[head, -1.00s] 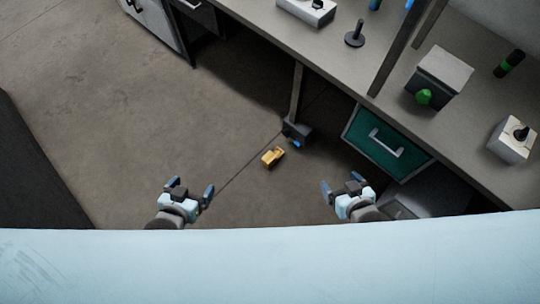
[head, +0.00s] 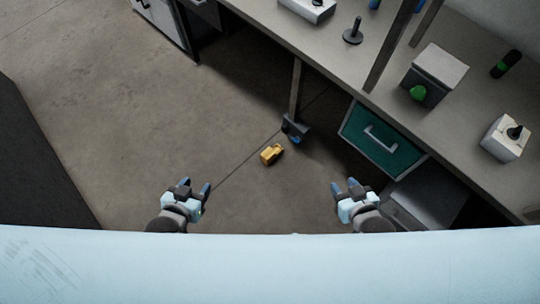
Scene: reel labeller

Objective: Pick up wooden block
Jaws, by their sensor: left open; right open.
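A small yellow-orange block (head: 271,154), which looks like the wooden block, lies on the floor near the foot of a table leg. My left gripper (head: 194,187) is open and empty, to the left of the block and nearer to me. My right gripper (head: 346,187) is open and empty, to the right of the block and nearer to me. Neither gripper touches the block.
A workbench (head: 330,50) with a leg and foot (head: 295,129) stands just behind the block. A green drawer (head: 382,139) hangs under it at right. A dark cabinet side (head: 40,165) is at far left. The floor (head: 150,110) between is clear.

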